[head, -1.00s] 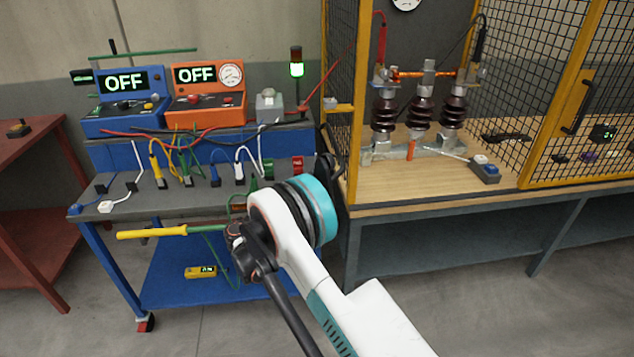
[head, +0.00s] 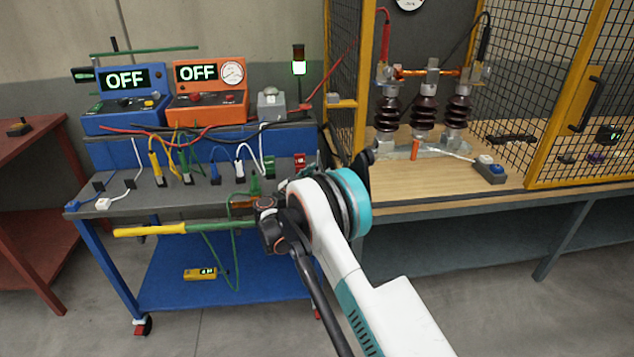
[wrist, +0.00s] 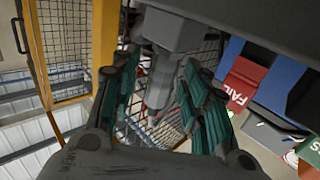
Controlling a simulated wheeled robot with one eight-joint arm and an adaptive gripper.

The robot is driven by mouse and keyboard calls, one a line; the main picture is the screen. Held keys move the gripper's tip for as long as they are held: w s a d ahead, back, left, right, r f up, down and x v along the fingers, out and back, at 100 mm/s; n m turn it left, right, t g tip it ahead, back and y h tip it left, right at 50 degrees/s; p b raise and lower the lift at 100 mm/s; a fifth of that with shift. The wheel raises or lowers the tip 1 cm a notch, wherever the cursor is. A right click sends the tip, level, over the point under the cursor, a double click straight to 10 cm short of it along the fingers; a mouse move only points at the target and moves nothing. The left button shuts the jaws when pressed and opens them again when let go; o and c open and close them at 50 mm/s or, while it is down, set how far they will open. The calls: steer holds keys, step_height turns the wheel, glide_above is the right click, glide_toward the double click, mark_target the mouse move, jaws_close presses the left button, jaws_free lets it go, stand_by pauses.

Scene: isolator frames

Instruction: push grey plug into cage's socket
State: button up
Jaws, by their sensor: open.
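In the head view my own arm hides the gripper and the plug. The cage (head: 366,75) has yellow posts and black mesh. A small grey box (head: 346,101) on its left post may be the socket; its opening is not visible.
Left of the cage stands a blue bench (head: 135,190) with several cables and a yellow-handled rod (head: 150,230) along its front. Red FAIL (wrist: 243,84) and green tags show close to the gripper's right in the wrist view. Insulators (head: 423,108) stand inside the cage.

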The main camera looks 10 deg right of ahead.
jaws_close()
steer(key=shift+r, duration=0.1)
step_height(320, 180, up, 10)
steer(key=p, duration=0.4)
stand_by(0.4)
